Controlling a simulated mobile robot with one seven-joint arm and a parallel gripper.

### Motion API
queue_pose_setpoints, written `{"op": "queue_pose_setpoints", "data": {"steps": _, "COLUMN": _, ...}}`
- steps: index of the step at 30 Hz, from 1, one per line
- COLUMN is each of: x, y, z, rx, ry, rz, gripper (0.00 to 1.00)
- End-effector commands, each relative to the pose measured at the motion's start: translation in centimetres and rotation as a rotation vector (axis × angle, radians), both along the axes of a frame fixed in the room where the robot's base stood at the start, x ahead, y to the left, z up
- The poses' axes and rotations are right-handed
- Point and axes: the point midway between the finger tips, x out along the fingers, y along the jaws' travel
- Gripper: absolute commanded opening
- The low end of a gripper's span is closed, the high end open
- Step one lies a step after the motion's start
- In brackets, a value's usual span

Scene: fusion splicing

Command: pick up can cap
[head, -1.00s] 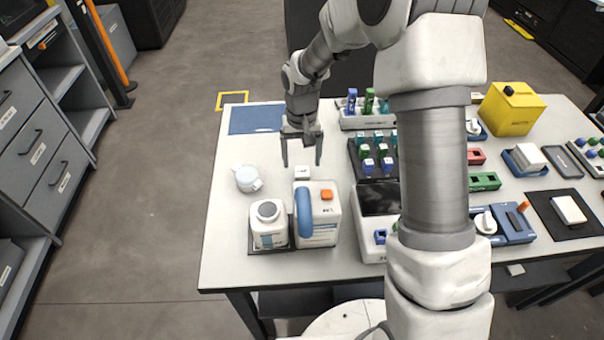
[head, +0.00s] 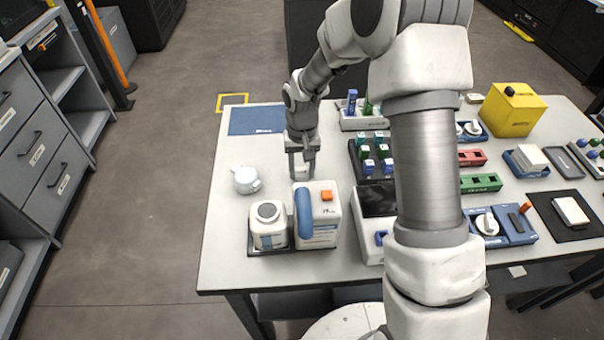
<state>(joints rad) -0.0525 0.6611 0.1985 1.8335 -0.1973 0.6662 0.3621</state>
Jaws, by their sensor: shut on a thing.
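The can cap (head: 300,172), a small white piece, is on the white table just behind the white can (head: 318,240) with the blue handle and orange top piece. My gripper (head: 301,172) points down over the cap, with one finger on each side of it, and is shut on it. The lower ends of the fingers and the cap's front are partly hidden behind the can. I cannot tell whether the cap still touches the table.
A white bottle (head: 268,227) with a grey top stands left of the can in a dark tray (head: 270,252). A white round pot (head: 246,179) is to the left. A blue mat (head: 257,121) lies behind it. A rack of vials (head: 362,121) is at right. The left table edge is clear.

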Motion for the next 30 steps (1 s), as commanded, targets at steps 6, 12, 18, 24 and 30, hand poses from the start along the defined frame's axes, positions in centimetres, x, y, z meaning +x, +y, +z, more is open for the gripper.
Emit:
{"op": "queue_pose_setpoints", "data": {"steps": 6, "x": 0.0, "y": 0.0, "z": 0.2, "rx": 0.000, "ry": -0.001, "rz": 0.000, "gripper": 0.00}}
{"op": "queue_pose_setpoints", "data": {"steps": 12, "x": 0.1, "y": 0.0, "z": 3.1, "rx": 0.001, "ry": -0.005, "rz": -0.001, "gripper": 0.00}}
{"op": "queue_pose_setpoints", "data": {"steps": 18, "x": 0.1, "y": 0.0, "z": 7.2, "rx": 0.000, "ry": -0.005, "rz": 0.000, "gripper": 0.00}}
{"op": "queue_pose_setpoints", "data": {"steps": 24, "x": 0.1, "y": 0.0, "z": 9.7, "rx": 0.000, "ry": -0.003, "rz": 0.000, "gripper": 0.00}}
{"op": "queue_pose_setpoints", "data": {"steps": 30, "x": 0.0, "y": 0.0, "z": 10.1, "rx": 0.000, "ry": 0.000, "rz": 0.000, "gripper": 0.00}}
